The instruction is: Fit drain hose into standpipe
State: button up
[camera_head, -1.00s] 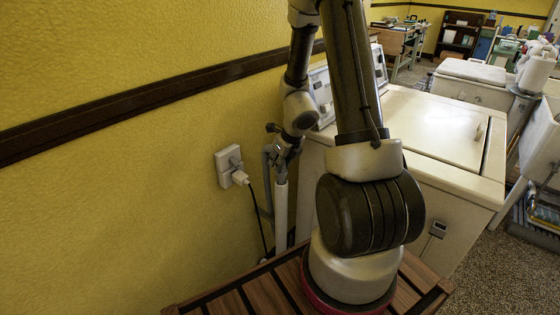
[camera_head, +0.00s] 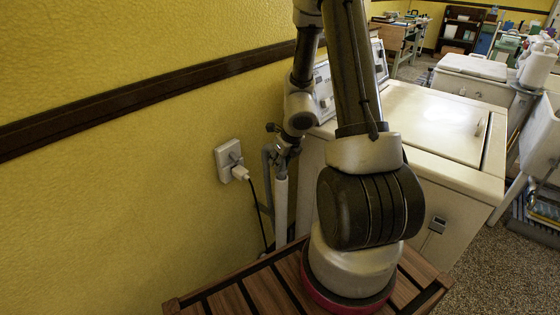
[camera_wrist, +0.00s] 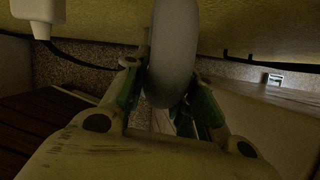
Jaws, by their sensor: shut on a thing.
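My gripper (camera_head: 283,150) is by the yellow wall, at the left side of the white washer (camera_head: 440,118). In the wrist view its green-padded fingers (camera_wrist: 168,98) are shut on a thick pale grey tube, which appears to be the drain hose (camera_wrist: 174,45). A pale upright pipe (camera_head: 281,208), likely the standpipe, stands directly below the gripper in the head view. A thinner grey pipe (camera_head: 266,170) runs beside it. The gripper hides the upper end of the pale pipe, so I cannot tell whether the hose end is inside it.
A wall outlet (camera_head: 229,157) with a white plug and black cord is left of the gripper. The plug also shows in the wrist view (camera_wrist: 38,12). A slatted wooden surface (camera_head: 235,295) lies in front. The washer side is close on the right.

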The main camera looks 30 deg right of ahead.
jog(key=shift+f, duration=0.75)
jog(key=shift+f, duration=0.4)
dwell(0.4)
jog(key=shift+s+f, duration=0.15)
dwell(0.8)
jog(key=o, duration=1)
jog(key=shift+f, duration=0.1)
jog(key=shift+o, duration=0.5)
jog(key=o, duration=0.5)
